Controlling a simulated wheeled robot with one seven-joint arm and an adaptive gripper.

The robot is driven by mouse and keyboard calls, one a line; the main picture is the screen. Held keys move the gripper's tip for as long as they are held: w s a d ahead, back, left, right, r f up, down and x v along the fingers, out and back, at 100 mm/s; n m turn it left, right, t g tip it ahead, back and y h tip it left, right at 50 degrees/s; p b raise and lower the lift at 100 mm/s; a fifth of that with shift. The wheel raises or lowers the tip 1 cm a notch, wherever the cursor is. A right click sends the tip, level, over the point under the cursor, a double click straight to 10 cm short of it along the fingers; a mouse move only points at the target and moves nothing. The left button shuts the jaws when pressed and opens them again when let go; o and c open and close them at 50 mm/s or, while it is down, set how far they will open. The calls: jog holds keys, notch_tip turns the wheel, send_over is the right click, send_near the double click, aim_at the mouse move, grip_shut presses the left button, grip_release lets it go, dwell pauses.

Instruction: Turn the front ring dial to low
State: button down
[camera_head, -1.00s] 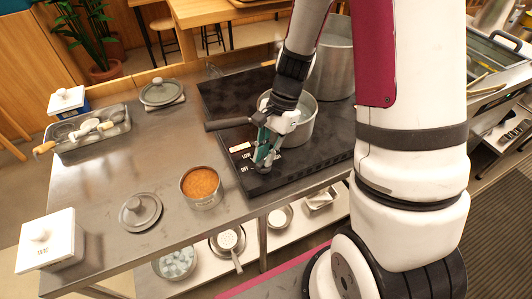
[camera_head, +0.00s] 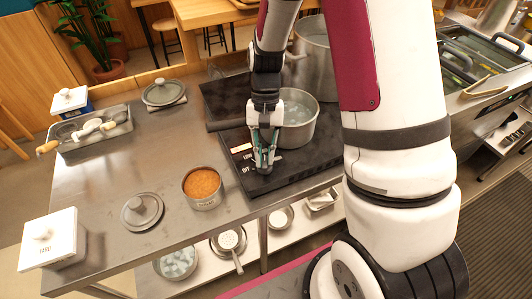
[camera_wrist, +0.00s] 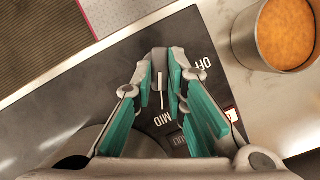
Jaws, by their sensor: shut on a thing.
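My gripper (camera_head: 263,165) is at the front edge of the black stove (camera_head: 300,165), its fingertips closed on the front ring dial. In the wrist view the grey dial (camera_wrist: 160,60) sits between the two fingertips, and a white line runs from it towards the MID label (camera_wrist: 163,118). The OFF label (camera_wrist: 203,61) is to the right of the right finger. The LOW label is not readable now; the right finger may cover it. A pot (camera_head: 299,130) of liquid stands on the stove behind my gripper.
A large pot (camera_head: 315,60) stands at the back. A tray of utensils (camera_head: 90,140) and white box (camera_head: 50,240) are far left.

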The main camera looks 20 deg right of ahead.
jog(key=n, duration=0.1)
jog(key=n+h, duration=0.1)
jog(key=n, duration=0.2)
jog(key=shift+s+a+f+n+g+h, duration=0.15)
jog(key=shift+a+n+g+h, duration=0.15)
jog(key=shift+h, duration=0.1)
jog(key=n+h, duration=0.1)
jog(key=n, duration=0.3)
jog(key=shift+a+n+h+p, duration=0.1)
jog(key=shift+n+h+p, duration=0.3)
jog(key=c, duration=1.6)
grip_release()
jog(key=v, duration=1.2)
